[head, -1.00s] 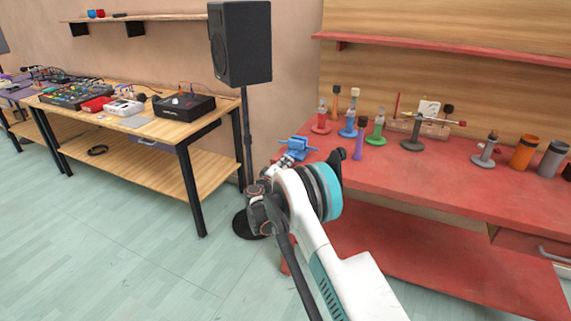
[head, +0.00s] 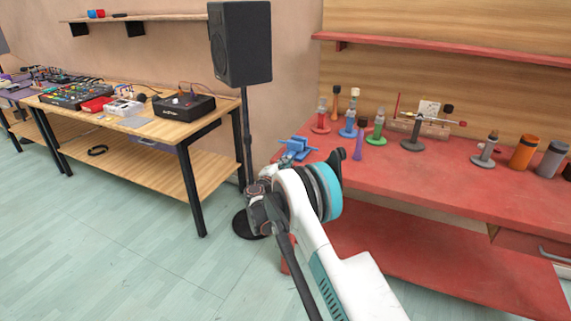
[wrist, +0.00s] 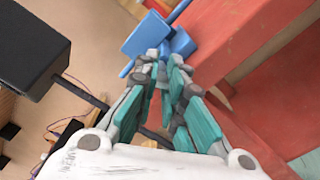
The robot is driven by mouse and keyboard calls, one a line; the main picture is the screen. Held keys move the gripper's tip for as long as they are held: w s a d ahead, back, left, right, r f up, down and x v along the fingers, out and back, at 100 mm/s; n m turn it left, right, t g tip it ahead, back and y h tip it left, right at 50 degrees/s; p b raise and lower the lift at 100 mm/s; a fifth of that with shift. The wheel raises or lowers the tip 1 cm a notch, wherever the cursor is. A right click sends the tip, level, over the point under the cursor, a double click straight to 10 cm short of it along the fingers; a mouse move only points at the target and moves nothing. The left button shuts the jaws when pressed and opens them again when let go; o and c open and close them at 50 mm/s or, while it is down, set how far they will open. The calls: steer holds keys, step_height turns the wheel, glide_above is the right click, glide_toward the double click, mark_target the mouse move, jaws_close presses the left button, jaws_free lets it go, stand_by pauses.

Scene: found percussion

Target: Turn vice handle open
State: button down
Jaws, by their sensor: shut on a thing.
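The blue vice (head: 297,149) is fixed at the left front edge of the red workbench. It also shows at the top of the wrist view (wrist: 158,35), tilted in the picture. My gripper (wrist: 165,62) is right at the vice's near side, its teal-and-grey fingers close together. The fingers are shut on the vice handle, which is mostly hidden between the fingertips; a short blue bar end (wrist: 126,69) shows just left of them. In the head view my wrist and arm hide most of the fingers.
The red workbench (head: 430,185) holds several small coloured tools and stands, with a purple one (head: 358,147) nearest the vice. A black speaker (head: 240,43) on a stand is just left of my arm. A wooden table (head: 150,128) with electronics stands further left.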

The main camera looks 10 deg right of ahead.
steer(key=n, duration=0.4)
steer(key=shift+f+n, duration=0.1)
steer(key=shift+n, duration=0.3)
steer(key=n, duration=0.4)
steer(key=shift+n, duration=0.3)
steer(key=c, duration=0.9)
jaws_free()
steer(key=shift+s+a, duration=0.1)
steer(key=shift+a, duration=0.05)
steer(key=v, duration=1.1)
steer(key=shift+s+a, duration=0.2)
steer(key=shift+s, duration=0.15)
